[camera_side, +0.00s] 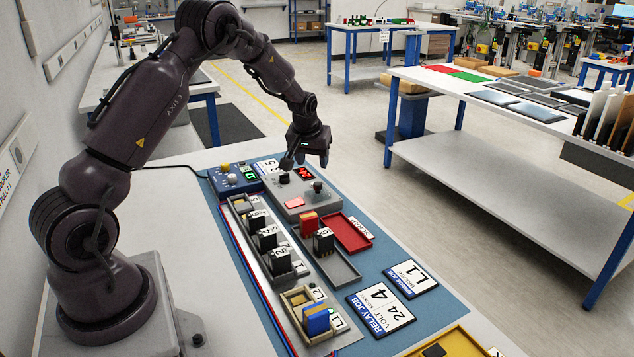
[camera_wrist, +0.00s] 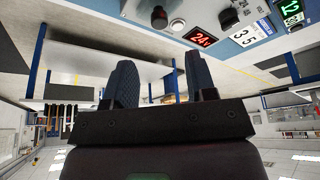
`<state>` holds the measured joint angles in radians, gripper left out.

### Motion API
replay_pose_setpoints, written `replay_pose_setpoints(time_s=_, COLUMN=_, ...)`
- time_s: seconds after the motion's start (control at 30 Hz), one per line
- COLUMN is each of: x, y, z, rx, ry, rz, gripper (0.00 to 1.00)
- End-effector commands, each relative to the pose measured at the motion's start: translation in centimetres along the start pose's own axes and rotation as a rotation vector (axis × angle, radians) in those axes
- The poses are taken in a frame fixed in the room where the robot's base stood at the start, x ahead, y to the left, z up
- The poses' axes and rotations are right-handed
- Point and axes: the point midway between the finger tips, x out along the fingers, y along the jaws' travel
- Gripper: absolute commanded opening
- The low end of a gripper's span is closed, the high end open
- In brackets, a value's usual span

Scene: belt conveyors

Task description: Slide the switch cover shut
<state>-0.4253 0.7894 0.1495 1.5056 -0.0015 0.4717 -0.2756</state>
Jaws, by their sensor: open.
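I cannot pick out the switch cover with certainty. A grey box (camera_side: 305,209) on the blue mat carries dark knobs, a red-lit display (camera_side: 304,172) and a pale red rectangle (camera_side: 295,203). My gripper (camera_side: 306,160) is above the far end of this box, fingers apart with nothing between them. In the wrist view my gripper (camera_wrist: 162,78) shows two dark ribbed fingers, open and empty. Beyond them are a dark knob (camera_wrist: 158,16), a small pale button (camera_wrist: 177,25) and the red display reading 24V (camera_wrist: 204,37).
A blue box (camera_side: 235,178) with a green display stands left of the grey box. A rail (camera_side: 240,212) of dark relay blocks, a red tray (camera_side: 347,233) and a grey tray (camera_side: 335,265) lie nearer. Cards (camera_side: 380,307) and a yellow tray (camera_side: 455,342) occupy the near end.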

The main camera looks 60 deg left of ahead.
Motion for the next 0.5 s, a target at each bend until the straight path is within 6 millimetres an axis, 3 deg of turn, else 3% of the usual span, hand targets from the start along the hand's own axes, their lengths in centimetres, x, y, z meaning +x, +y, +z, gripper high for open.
replay_pose_setpoints(time_s=0.1, x=2.8, y=0.0, z=0.2, rx=0.001, ry=-0.005, rz=-0.001, gripper=0.51)
replay_pose_setpoints(time_s=0.3, x=6.7, y=0.0, z=0.2, rx=0.001, ry=-0.004, rz=0.0, gripper=0.51)
replay_pose_setpoints(time_s=0.5, x=8.8, y=0.1, z=0.1, rx=0.002, ry=-0.002, rz=0.001, gripper=0.51)
